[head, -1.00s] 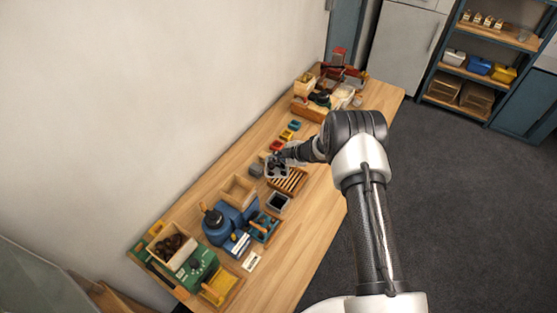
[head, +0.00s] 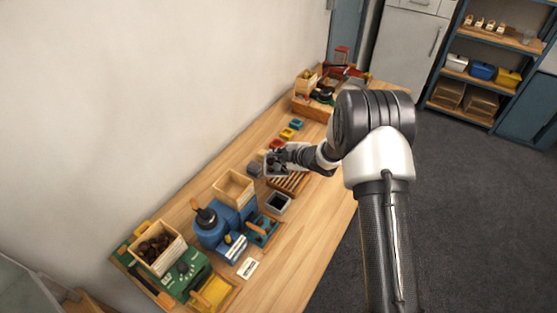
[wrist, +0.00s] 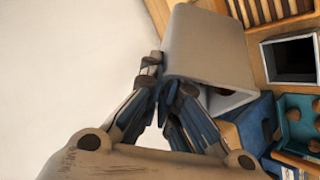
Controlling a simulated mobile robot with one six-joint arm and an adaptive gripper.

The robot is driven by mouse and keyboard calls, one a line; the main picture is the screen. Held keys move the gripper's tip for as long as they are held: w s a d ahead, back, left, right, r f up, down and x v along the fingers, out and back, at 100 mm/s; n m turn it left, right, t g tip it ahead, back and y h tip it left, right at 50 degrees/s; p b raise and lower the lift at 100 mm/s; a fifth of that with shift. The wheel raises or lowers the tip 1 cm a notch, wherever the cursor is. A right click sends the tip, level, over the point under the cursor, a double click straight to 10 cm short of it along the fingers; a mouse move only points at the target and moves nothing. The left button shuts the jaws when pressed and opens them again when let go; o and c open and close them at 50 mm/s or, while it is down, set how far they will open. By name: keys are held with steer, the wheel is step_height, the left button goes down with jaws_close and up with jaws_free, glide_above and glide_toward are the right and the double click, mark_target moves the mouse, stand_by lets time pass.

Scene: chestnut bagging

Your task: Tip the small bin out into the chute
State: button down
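My gripper (wrist: 165,90) is shut on the small bin (wrist: 210,48), a beige-grey container, by the edge of its wall. In the head view my gripper (head: 276,160) is over the bench beside a slatted wooden rack (head: 291,183), with the bin hard to make out among the fingers. No part is clearly marked as the chute. A dark square opening with a grey rim (head: 278,203) lies nearer, and an open wooden box (head: 233,187) sits by a blue machine.
The blue machine (head: 212,228) and a green machine (head: 188,278) with a wooden box of chestnuts (head: 157,248) stand at the near end. A blue tray (head: 261,231) lies beside them. Small coloured bins and a wooden crate are farther along. The wall bounds the left.

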mark_target(278, 175)
steer(key=shift+s+f+n+t+b, duration=0.3)
steer(key=shift+t+b, duration=0.4)
steer(key=shift+b, duration=2.3)
steer(key=shift+s+t+b, duration=0.2)
steer(key=shift+t+b, duration=0.1)
steer(key=shift+b, duration=0.65)
steer(key=s+t+b, duration=0.1)
steer(key=b, duration=0.4)
steer(key=s+f+n+t+y+b, duration=0.1)
steer(key=t+b, duration=0.1)
steer(key=b, duration=0.4)
steer(key=shift+a+f+n, duration=0.1)
steer(key=shift+n, duration=0.2)
steer(key=shift+s+f+b, duration=0.1)
steer(key=shift+b, duration=0.95)
steer(key=shift+s+t+b, duration=0.1)
steer(key=shift+t+b, duration=0.2)
steer(key=shift+b, duration=0.2)
steer(key=shift+s+f+n+t+y+b, duration=0.3)
steer(key=shift+s+f+n+y+b, duration=0.15)
steer(key=shift+b, duration=0.55)
steer(key=shift+s+f+n+t+y+p, duration=0.1)
steer(key=shift+s+n+t+y+p, duration=0.15)
steer(key=shift+s+n+t+p, duration=0.25)
steer(key=shift+s+a+n+t+y, duration=0.1)
steer(key=shift+s+n+t+y, duration=0.7)
steer(key=shift+t, duration=0.3)
